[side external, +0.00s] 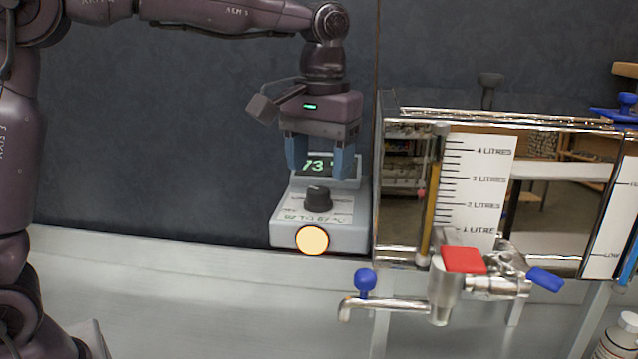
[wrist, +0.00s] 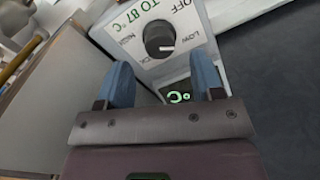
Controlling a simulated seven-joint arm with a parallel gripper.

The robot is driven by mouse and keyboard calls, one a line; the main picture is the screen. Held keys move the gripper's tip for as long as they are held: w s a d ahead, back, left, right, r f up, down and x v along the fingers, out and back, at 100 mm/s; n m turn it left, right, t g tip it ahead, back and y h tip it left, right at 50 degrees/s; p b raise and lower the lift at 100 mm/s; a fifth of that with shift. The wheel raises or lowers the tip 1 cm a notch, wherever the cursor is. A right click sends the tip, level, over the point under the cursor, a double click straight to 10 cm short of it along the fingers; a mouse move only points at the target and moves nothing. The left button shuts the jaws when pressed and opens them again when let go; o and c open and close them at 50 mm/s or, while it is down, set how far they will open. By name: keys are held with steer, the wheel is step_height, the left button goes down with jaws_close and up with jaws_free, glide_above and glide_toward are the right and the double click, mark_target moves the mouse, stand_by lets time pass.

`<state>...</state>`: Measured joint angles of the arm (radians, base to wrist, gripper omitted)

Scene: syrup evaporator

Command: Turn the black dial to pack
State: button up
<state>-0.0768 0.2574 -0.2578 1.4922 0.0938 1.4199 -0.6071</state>
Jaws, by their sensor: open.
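The black dial (side external: 318,198) stands on the top face of a pale grey control box (side external: 345,237). It also shows in the wrist view (wrist: 159,40), with labels around it that read OFF, LOW and others partly hidden. A white mark on the dial points toward LOW in the wrist view. The box has a green display reading 73 and a lit orange round lamp on its front. My gripper (side external: 320,172) is open and empty, with blue fingers pointing down above the box, in front of the display. The dial lies beyond the fingertips, apart from them.
A shiny metal evaporator tank (side external: 560,180) with a litre scale stands right of the box. A tap (side external: 440,290) with red and blue handles juts forward at its base. A bottle (side external: 620,338) stands at the lower right. The grey counter left of the box is clear.

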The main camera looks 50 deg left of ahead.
mark_target(319, 190)
steer(key=shift+f, duration=1.95)
steer(key=c, duration=0.9)
steer(key=m, duration=0.5)
steer(key=shift+r+m, duration=0.1)
steer(key=shift+m, duration=0.2)
steer(key=m, duration=0.6)
